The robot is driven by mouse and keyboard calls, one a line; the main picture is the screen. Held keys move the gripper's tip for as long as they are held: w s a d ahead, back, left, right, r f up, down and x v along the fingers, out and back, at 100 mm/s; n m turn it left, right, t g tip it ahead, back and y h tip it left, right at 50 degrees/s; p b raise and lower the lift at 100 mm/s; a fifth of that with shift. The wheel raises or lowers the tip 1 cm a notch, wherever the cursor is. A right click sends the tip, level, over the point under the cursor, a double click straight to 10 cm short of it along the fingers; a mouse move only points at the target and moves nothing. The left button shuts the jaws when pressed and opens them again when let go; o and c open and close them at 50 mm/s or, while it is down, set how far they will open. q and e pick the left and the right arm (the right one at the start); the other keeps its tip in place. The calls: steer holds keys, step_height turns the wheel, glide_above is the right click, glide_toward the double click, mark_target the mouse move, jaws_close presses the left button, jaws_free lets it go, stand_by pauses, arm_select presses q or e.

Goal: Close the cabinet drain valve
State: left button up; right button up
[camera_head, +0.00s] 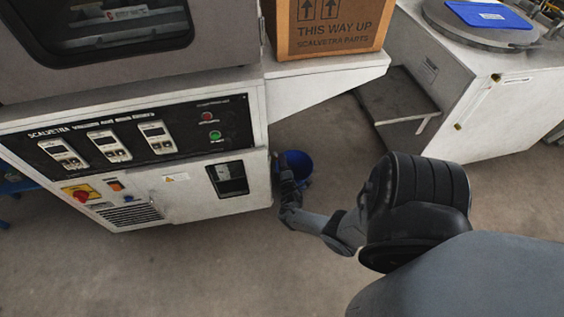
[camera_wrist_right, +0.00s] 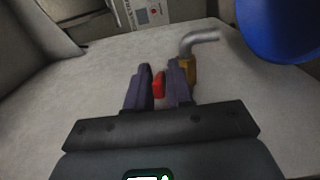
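The valve shows in the right wrist view as a red handle (camera_wrist_right: 159,84) beside a brass body (camera_wrist_right: 187,72), with a bent grey pipe (camera_wrist_right: 200,38) leading from it. My right gripper (camera_wrist_right: 159,76) has its two dark fingers on either side of the red handle. The handle fills the narrow gap, and the fingers look shut on it. In the head view my right gripper (camera_head: 284,178) is low beside the right side of the white cabinet (camera_head: 185,203). The valve cannot be made out there. My left gripper is not in view.
A blue bucket (camera_head: 297,165) stands on the floor right behind the gripper; it also shows close by in the right wrist view (camera_wrist_right: 280,28). A cardboard box (camera_head: 327,28) sits above on the cabinet's side shelf. Open floor lies between the cabinet and a white machine (camera_head: 500,115).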

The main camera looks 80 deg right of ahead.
steer(key=shift+s+a+r+p, duration=0.1)
steer(key=shift+s+a+p, duration=0.2)
steer(key=shift+a, duration=0.2)
steer(key=p+v, duration=0.3)
steer(key=v, duration=0.6)
steer(key=shift+a, duration=0.35)
